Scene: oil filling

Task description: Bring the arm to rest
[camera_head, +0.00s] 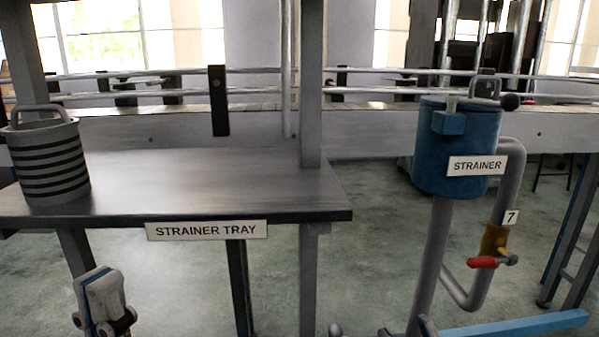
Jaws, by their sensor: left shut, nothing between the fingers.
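My left gripper (104,318) shows at the lower left, in front of the strainer tray table. It points down with its fingers together, and nothing is seen in it. Its tips are near the bottom edge of the view. It is below the table top and apart from the grey striped bucket (52,165). My right gripper is not seen.
The bucket stands on the left of the table (230,185) labelled STRAINER TRAY. On the right, a blue strainer (430,150) stands on grey pipes with a red-handled valve (488,261) marked 7. Open floor (375,230) lies between them. A grey post (311,80) rises at the table.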

